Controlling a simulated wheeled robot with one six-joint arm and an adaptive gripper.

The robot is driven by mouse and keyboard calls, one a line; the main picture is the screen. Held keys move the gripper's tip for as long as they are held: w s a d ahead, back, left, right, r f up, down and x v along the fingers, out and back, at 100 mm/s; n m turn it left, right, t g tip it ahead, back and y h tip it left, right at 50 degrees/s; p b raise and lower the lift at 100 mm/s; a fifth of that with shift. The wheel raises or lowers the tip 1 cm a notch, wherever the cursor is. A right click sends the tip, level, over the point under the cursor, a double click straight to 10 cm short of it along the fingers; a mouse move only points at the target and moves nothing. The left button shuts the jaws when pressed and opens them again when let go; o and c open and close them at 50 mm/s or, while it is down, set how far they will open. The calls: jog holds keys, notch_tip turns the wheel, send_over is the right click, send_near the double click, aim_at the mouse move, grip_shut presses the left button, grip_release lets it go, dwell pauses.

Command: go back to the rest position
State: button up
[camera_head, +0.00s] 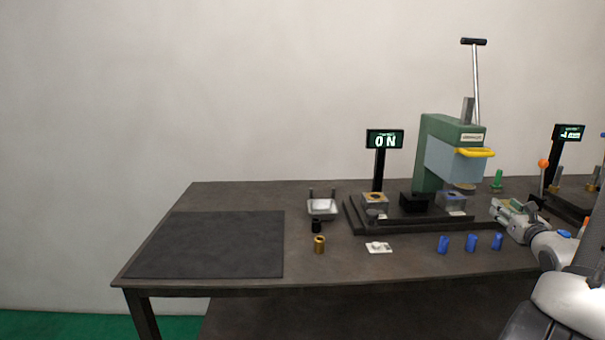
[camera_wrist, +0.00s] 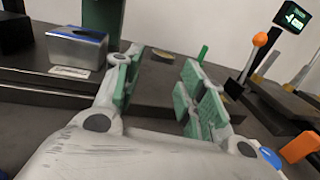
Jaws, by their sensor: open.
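My gripper (camera_head: 508,212) is at the right of the dark table (camera_head: 228,199), in front of the right end of the black fixture base. In the wrist view my gripper (camera_wrist: 160,95) is open, with green pads apart and nothing between them. The green press (camera_head: 440,150) with a yellow handle stands behind and left of it. A grey block with a blue top (camera_wrist: 76,48) sits on the base at the left of the wrist view.
An orange-knobbed lever (camera_wrist: 260,40) and a lit display (camera_head: 569,132) are to the right. A brass cylinder (camera_head: 319,244) and a dark mat (camera_head: 208,245) lie further left.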

jog(key=a+r+n+g+y, duration=0.1)
jog(key=a+r+n+y, duration=0.25)
jog(key=a, duration=0.55)
jog(key=a+r+n+g+y, duration=0.1)
jog(key=a+r+n+y, duration=0.3)
jog(key=a, duration=0.5)
jog(key=s+a+r+n+g+y, duration=0.1)
jog(key=s+a+n+g+y, duration=0.25)
jog(key=s+a+n, duration=0.45)
jog(key=s+a+r+n+g+y, duration=0.25)
jog(key=s+a+n+g, duration=0.3)
jog(key=a, duration=0.55)
jog(key=s+a+f+n+g+h, duration=0.1)
jog(key=s+a+n+g+h, duration=0.15)
jog(key=s+n, duration=0.55)
jog(key=s+d+r+n+h, duration=0.4)
jog(key=s+d+n+h, duration=0.3)
jog(key=s+d+n, duration=0.1)
jog(key=shift+s+d+r+n+h, duration=0.25)
jog(key=shift+d+n+h, duration=0.2)
jog(key=shift+d, duration=0.55)
